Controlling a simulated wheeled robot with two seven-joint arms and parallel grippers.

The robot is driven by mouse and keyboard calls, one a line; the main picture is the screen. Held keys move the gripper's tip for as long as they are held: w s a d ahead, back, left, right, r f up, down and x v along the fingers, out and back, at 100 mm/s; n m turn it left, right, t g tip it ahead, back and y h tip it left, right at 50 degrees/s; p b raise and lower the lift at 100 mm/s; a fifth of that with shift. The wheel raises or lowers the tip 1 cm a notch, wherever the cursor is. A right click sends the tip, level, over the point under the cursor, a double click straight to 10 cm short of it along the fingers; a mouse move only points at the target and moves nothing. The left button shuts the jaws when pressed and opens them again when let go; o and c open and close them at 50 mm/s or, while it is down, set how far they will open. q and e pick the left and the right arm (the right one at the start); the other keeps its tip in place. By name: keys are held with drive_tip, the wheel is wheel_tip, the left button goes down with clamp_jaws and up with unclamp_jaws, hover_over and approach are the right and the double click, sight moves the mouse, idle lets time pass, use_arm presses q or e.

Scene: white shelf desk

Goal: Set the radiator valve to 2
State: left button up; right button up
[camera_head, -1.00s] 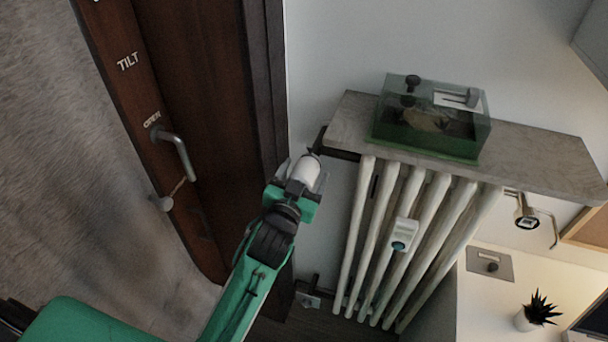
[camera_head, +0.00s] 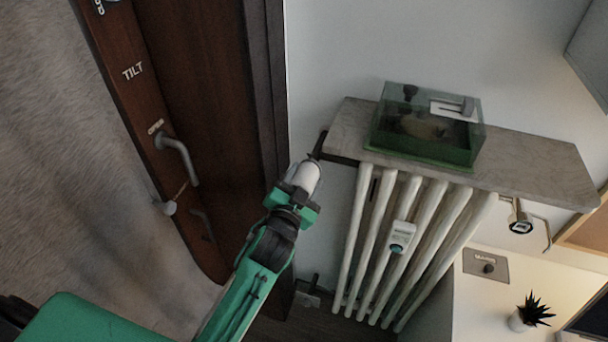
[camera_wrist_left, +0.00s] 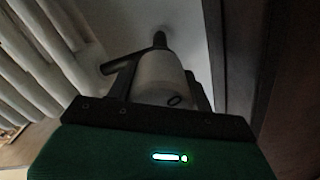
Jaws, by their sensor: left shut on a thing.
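The radiator valve is a white cylindrical knob (camera_head: 308,174) at the upper left end of the radiator (camera_head: 383,240), on a dark pipe fitting. My left gripper (camera_head: 300,182) is shut on this knob, reaching up from below. In the left wrist view the pale knob (camera_wrist_left: 158,78) stands between the dark fingers (camera_wrist_left: 157,103). A dark mark, perhaps a 0, shows low on the knob, but the valve's setting cannot be read for certain. My right gripper is not in view.
A stone shelf (camera_head: 540,165) above the radiator carries a green glass box (camera_head: 425,130). A small white meter (camera_head: 402,236) sits on the radiator ribs. A dark wooden door frame with a handle (camera_head: 178,155) stands close left of my arm. A white desk with a plant (camera_head: 528,313) is at right.

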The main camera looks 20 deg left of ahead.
use_arm(q)
drive_tip(key=m+p, duration=0.1)
drive_tip(key=m, duration=0.2)
drive_tip(key=shift+r+p, duration=0.15)
drive_tip(key=shift+p, duration=0.2)
drive_tip(key=shift+m+p, duration=0.45)
drive_tip(key=shift+m, duration=0.65)
drive_tip(key=o, duration=1)
drive_tip(key=shift+c, duration=0.2)
